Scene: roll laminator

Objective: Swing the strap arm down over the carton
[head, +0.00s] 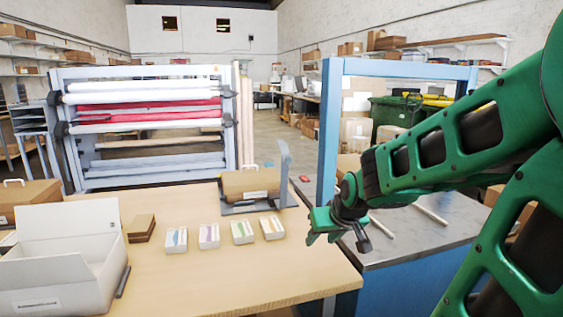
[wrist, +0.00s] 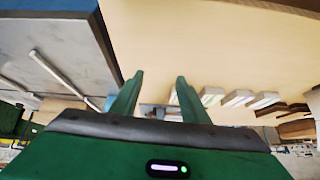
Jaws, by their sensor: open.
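The brown carton (head: 250,183) with a white label lies in a low grey cradle (head: 238,209) at the back of the wooden table. The grey strap arm (head: 284,163) stands raised, nearly upright, at the carton's right end. It is not over the carton. My gripper (head: 337,240) is open and empty over the table's right edge, nearer the camera and to the right of the carton, apart from both. In the wrist view my two fingers (wrist: 160,76) are spread. Small grey shapes show beyond them, too unclear to name.
Several small white boxes (head: 242,232) stand in a row before the cradle. An open white box (head: 60,270) and brown stacked pieces (head: 141,228) are at left. A metal-topped bench (head: 405,240) with a blue frame (head: 328,130) adjoins at right. The table's front right is clear.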

